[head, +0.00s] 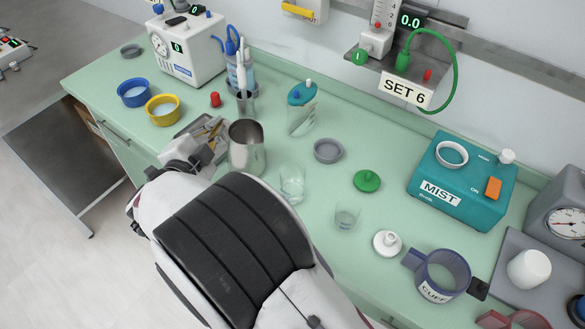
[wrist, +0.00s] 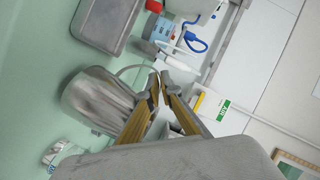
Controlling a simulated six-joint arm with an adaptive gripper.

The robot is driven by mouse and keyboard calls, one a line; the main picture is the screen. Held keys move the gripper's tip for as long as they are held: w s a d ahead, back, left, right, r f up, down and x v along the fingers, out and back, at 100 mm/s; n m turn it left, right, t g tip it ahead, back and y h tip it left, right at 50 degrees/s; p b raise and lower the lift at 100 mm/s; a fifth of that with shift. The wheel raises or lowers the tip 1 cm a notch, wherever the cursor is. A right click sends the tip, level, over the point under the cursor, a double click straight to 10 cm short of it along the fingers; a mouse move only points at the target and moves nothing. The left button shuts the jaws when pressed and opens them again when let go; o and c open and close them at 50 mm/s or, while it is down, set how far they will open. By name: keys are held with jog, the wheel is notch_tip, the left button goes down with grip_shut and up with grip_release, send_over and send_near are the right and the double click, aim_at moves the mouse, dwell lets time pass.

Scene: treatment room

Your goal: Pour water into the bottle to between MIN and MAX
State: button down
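A steel jug (head: 246,155) stands upright at the middle left of the counter in the head view. It lies sideways in the wrist view (wrist: 98,100), its thin handle curving to the fingertips. My gripper (head: 214,127) is left of the jug, its brass-coloured fingers (wrist: 159,85) close together at the handle; they look shut on it. A clear open container (head: 291,183), perhaps the bottle, stands right of the jug; I cannot read any MIN or MAX marks. A clear vessel with a teal lid (head: 302,108) stands behind. The water level in the jug is hidden.
A small clear cup (head: 347,216), a grey ring dish (head: 328,151), a green lid (head: 367,181) and a white cap (head: 387,243) stand to the right. A metal tray (head: 190,128) lies beside my gripper. A teal MIST unit (head: 463,185) is farther right.

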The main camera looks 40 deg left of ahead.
jog(key=shift+a+f+n, duration=0.5)
jog(key=shift+a, duration=0.05)
dwell(0.5)
